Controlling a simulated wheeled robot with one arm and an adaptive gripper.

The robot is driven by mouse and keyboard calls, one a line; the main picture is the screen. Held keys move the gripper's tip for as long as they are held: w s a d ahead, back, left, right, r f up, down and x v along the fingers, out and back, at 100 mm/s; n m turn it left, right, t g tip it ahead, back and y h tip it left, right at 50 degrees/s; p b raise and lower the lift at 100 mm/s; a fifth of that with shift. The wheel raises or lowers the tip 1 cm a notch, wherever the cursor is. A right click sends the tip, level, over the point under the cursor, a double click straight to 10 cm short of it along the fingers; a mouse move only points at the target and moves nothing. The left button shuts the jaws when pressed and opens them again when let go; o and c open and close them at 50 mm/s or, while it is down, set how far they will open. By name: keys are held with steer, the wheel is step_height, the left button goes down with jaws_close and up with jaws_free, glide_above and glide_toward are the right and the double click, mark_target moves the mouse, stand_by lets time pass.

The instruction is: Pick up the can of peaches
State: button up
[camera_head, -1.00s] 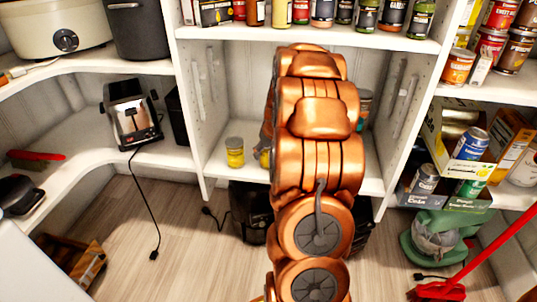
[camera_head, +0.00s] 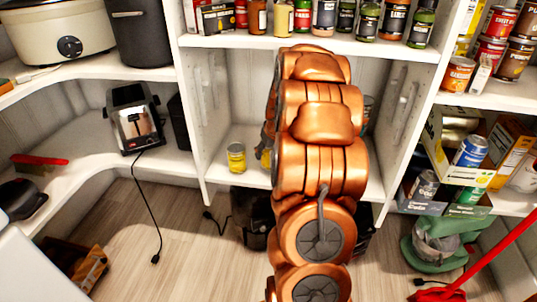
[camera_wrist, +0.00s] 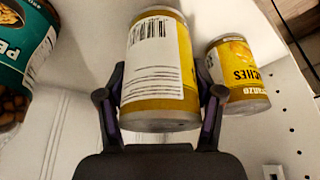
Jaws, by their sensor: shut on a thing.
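In the wrist view my gripper (camera_wrist: 161,94) is shut on a yellow can (camera_wrist: 155,72), with one finger on each side. A white barcode panel on the can faces the camera. In the head view one yellow can (camera_head: 236,157) stands on the middle shelf, left of my arm. My gripper is hidden behind my arm there. I cannot tell whether the held can is off the shelf.
A teal-labelled container (camera_wrist: 22,60) is at the left of the wrist view. White side panels and the upper shelf (camera_head: 300,42), lined with jars and cans, enclose the bay. A toaster (camera_head: 134,120) stands left; a cardboard tray of cans (camera_head: 455,165) stands right.

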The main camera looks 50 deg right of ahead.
steer(key=shift+v, duration=0.75)
steer(key=shift+s+a+p, duration=0.3)
steer(key=shift+s+p, duration=0.05)
steer(key=shift+s, duration=0.1)
steer(key=s+a+r+p, duration=0.1)
steer(key=s+a+p, duration=0.1)
steer(key=s+a, duration=0.5)
steer(key=s, duration=0.4)
steer(key=shift+p, duration=0.3)
steer(key=w+d+n+b, duration=0.2)
steer(key=w, duration=0.1)
steer(key=w+d+n+y+b, duration=0.1)
steer(key=w+d+b, duration=0.1)
steer(key=w, duration=0.2)
steer(key=w+d+n+y+b, duration=0.1)
steer(key=w+d+n+b, duration=0.1)
steer(key=w, duration=0.2)
steer(key=shift+w+f+n, duration=0.15)
steer(key=shift+f+n, duration=0.05)
steer(key=shift+n, duration=0.1)
steer(key=shift+w+d+f+n+b, duration=0.2)
steer(key=shift+w+d+n+b, duration=0.25)
steer(key=shift+d, duration=0.2)
steer(key=shift+y, duration=0.3)
steer(key=shift+f, duration=0.1)
steer(key=shift+f+b, duration=0.65)
steer(key=shift+f, duration=0.9)
